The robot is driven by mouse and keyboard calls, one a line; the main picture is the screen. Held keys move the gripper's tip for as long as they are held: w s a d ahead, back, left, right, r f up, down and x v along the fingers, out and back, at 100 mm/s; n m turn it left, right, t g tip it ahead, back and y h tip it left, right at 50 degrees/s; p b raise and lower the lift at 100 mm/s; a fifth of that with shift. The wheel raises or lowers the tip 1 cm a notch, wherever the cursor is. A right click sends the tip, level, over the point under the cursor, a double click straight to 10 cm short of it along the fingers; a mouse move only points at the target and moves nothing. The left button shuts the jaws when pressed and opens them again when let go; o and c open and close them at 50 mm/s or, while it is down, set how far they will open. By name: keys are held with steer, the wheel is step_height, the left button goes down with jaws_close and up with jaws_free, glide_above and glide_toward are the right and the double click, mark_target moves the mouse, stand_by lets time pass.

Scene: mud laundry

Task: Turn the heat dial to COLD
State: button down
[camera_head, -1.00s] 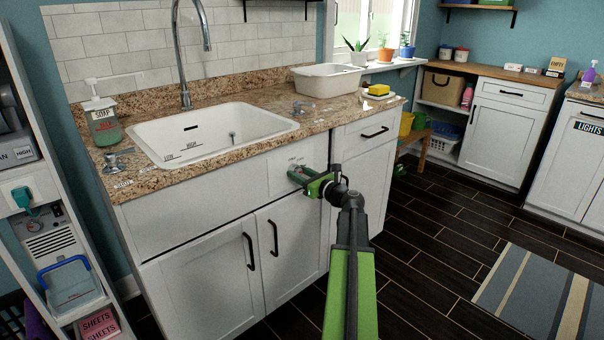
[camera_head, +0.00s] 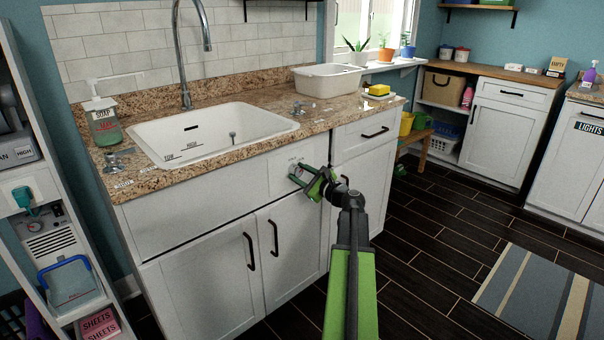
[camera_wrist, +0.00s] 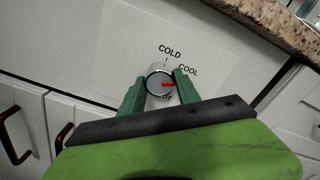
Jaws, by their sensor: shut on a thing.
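The heat dial (camera_wrist: 157,84) is a small round silver knob with a red pointer on a white panel below the counter. In the wrist view, COLD (camera_wrist: 170,49) is printed above it and COOL (camera_wrist: 188,70) at its upper right. The red pointer points right, a little below COOL and away from COLD. In the head view my gripper (camera_head: 304,178) is at the panel, tilted.
The granite counter edge (camera_wrist: 285,30) juts out above the panel. Cabinet doors with dark handles (camera_head: 274,238) are below. A white sink (camera_head: 215,132) with a faucet is above left. Open dark floor (camera_head: 430,240) lies to the right.

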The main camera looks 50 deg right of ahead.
steer(key=n, duration=0.6)
steer(key=shift+d+n, duration=0.1)
steer(key=shift+n, duration=0.2)
steer(key=n, duration=0.6)
steer(key=shift+n, duration=0.3)
steer(key=c, duration=0.9)
jaws_free()
steer(key=shift+o, duration=0.2)
steer(key=s+a, duration=0.1)
steer(key=s, duration=1.6)
steer(key=shift+s+a, duration=0.15)
steer(key=shift+s, duration=0.1)
